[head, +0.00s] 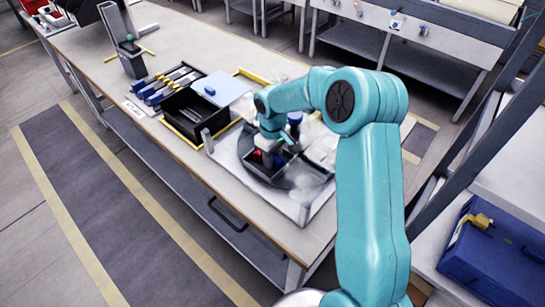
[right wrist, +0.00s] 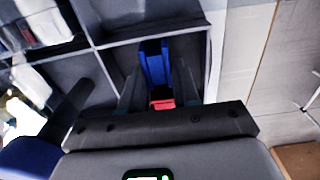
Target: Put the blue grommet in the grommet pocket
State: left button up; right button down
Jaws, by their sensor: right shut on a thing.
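My right gripper (head: 268,150) reaches down into a dark round tray (head: 300,185) with compartments. In the right wrist view, its fingers (right wrist: 158,88) are shut on a blue piece (right wrist: 153,60), which I take to be the blue grommet. A red piece (right wrist: 160,97) shows close to the fingers. The fingers are inside or just above one walled compartment; the exact height is unclear. In the head view, a blue spot (head: 279,161) and a red spot (head: 257,154) show at the fingertips. I cannot make out which compartment is the grommet pocket. My left gripper is not in view.
The round tray stands on a pale board with raised corners on the workbench (head: 160,40). A black bin (head: 194,115), a light blue lidded panel (head: 222,88) and several blue-handled tools (head: 165,84) lie to its left. A blue case (head: 495,255) is at the lower right.

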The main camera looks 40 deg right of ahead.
jog(key=shift+f, duration=0.4)
jog(key=shift+f, duration=0.1)
jog(key=c, duration=0.8)
grip_release()
notch_tip(320, 180, up, 12)
jog(key=shift+r, duration=0.25)
